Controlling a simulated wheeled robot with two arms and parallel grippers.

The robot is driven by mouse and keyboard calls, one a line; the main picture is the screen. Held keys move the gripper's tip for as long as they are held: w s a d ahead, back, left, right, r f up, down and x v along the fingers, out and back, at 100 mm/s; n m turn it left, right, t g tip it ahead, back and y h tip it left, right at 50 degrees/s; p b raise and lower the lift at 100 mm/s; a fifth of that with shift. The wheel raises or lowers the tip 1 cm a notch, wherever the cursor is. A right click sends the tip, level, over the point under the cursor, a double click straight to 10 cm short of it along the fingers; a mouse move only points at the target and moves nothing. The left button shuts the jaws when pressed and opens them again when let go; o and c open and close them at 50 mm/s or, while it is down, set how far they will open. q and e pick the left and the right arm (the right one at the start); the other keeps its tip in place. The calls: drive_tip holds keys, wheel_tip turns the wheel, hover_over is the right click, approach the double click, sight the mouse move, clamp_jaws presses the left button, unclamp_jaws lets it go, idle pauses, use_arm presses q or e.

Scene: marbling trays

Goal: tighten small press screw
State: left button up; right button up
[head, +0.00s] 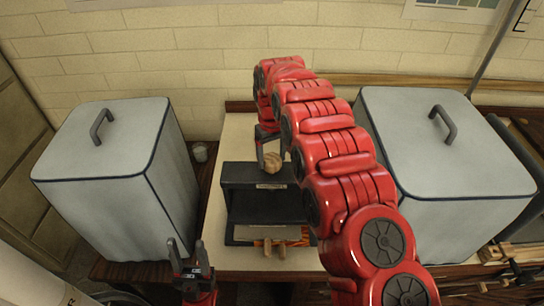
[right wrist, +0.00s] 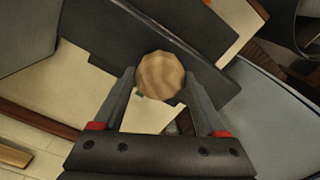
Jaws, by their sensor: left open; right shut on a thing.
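The small press (head: 240,208) is a dark frame with a top beam, standing on the pale board in the middle of the head view. A round wooden screw knob (head: 272,163) sits at its top beam; it also shows in the right wrist view as a ridged wooden disc (right wrist: 160,74). My right gripper (head: 268,154) is shut on this knob, one finger on each side, also seen in the right wrist view (right wrist: 161,82). The screw's shaft is hidden. My left gripper (head: 189,258) is open and empty, low at the front left, apart from the press.
Two large covered grey boxes flank the press, one left (head: 110,175) and one right (head: 440,150). A small cup (head: 199,152) stands by the left box. A brick wall closes the back.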

drive_tip(key=m, duration=0.6)
drive_tip(key=m+b, duration=0.1)
drive_tip(key=m, duration=0.5)
drive_tip(key=shift+w, duration=0.1)
drive_tip(key=shift+r, duration=0.1)
idle(0.4)
drive_tip(key=o, duration=1.3)
